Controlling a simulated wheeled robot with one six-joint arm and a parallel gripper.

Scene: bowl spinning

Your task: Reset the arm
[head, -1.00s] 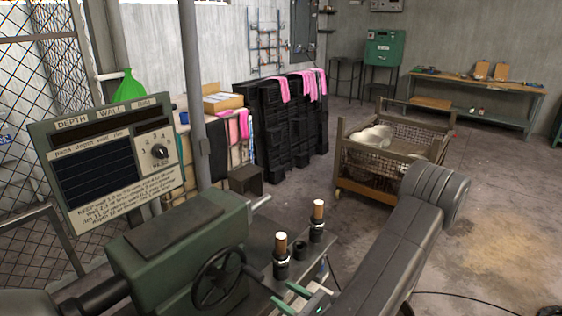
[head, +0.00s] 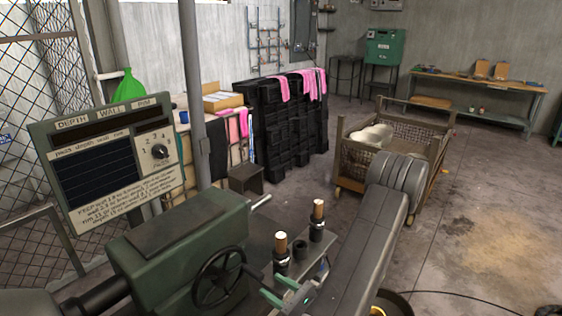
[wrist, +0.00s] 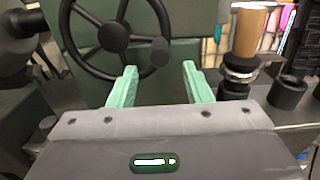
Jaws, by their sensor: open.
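My gripper (head: 286,289) is low in the head view, just in front of the green lathe-like machine (head: 170,235). In the wrist view its two pale green fingers (wrist: 160,85) stand apart with nothing between them. Beyond the fingers is the machine's black handwheel (wrist: 113,37), with its knob close to the gap; the wheel also shows in the head view (head: 218,277). I cannot tell whether the fingers touch the machine. My grey arm runs down the right of centre in the head view.
A gauge board (head: 110,165) stands at left. A wire-sided cart (head: 385,160) is behind my arm. Floor at right is mostly open.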

